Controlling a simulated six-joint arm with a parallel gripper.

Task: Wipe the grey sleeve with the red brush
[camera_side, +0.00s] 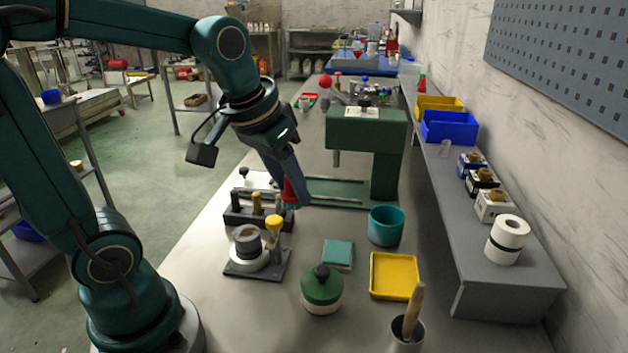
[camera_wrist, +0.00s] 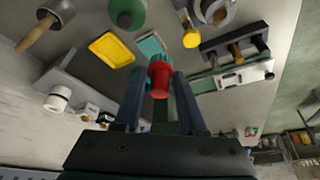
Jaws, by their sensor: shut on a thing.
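My gripper (camera_side: 288,178) is shut on the red brush (camera_side: 290,192), high over the right end of the dark tool rack. The grey sleeve (camera_side: 247,240) stands upright on a pale round base on a dark plate, left of and nearer the camera than my gripper. The brush is apart from the sleeve. In the wrist view the sleeve (camera_wrist: 214,11) shows at the top edge, partly cut off.
The dark rack (camera_side: 237,216) holds other handled tools. A yellow-topped post (camera_side: 273,224) stands beside the sleeve. A green press (camera_side: 385,145) stands behind. A teal cup (camera_side: 386,227), teal pad (camera_side: 338,254), yellow tray (camera_side: 394,276), green jar (camera_side: 321,290) and grey cup (camera_side: 406,335) stand right.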

